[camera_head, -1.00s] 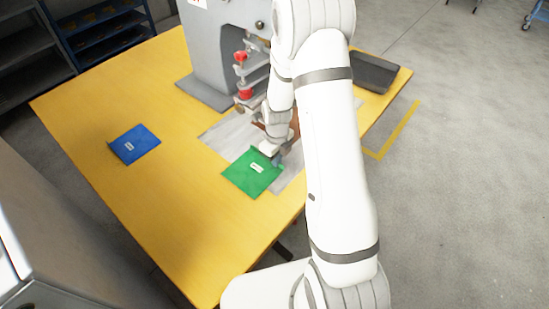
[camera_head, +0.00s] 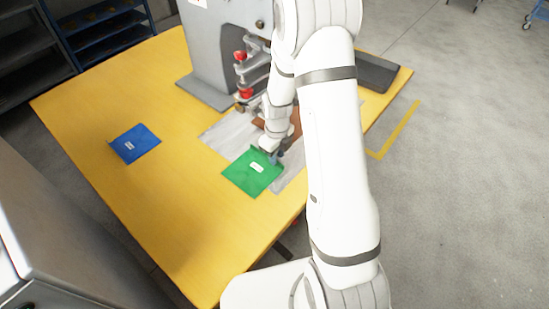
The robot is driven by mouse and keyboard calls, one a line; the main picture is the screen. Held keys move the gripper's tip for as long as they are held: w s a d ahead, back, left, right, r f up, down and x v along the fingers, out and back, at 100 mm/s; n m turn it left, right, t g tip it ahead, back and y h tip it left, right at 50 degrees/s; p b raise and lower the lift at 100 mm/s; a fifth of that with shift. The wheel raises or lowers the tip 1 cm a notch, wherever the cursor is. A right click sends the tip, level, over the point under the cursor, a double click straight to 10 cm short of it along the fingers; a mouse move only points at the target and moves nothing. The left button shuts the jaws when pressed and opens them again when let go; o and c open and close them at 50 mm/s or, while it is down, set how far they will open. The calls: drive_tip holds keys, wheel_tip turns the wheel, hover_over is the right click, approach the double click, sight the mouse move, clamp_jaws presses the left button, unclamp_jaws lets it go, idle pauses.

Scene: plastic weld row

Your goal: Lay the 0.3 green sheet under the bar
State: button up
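The green sheet (camera_head: 246,178) with a small white label lies at the front of the table, its right part over a light grey mat (camera_head: 228,135). Its upper edge looks slightly raised. My gripper (camera_head: 276,159) is down at the sheet's upper right edge. The fingers are small and dark here, and I cannot tell whether they grip the edge. The grey welding machine (camera_head: 217,45) with red knobs stands behind. A bar under its head cannot be made out clearly; my arm hides part of that area. A brown piece (camera_head: 258,123) shows beside my wrist.
A blue sheet (camera_head: 136,144) with a white label lies on the left of the yellow table (camera_head: 165,210). A dark tray (camera_head: 377,73) sits at the back right. The table's front left is clear. Shelves (camera_head: 98,35) stand behind.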

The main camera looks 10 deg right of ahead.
wheel_tip(320, 180, up, 10)
drive_tip(key=s+r+n+t, duration=0.1)
drive_tip(key=s+r+n, duration=0.7)
drive_tip(key=n, duration=0.6)
drive_tip(key=s+r+n+t, duration=0.1)
drive_tip(key=s+r+n, duration=0.7)
drive_tip(key=s+n, duration=0.5)
drive_tip(key=shift+s+a+n+t, duration=0.2)
drive_tip(key=shift+a+n+t, duration=0.2)
drive_tip(key=shift+n, duration=0.5)
drive_tip(key=shift+d, duration=0.1)
drive_tip(key=shift+c, duration=0.2)
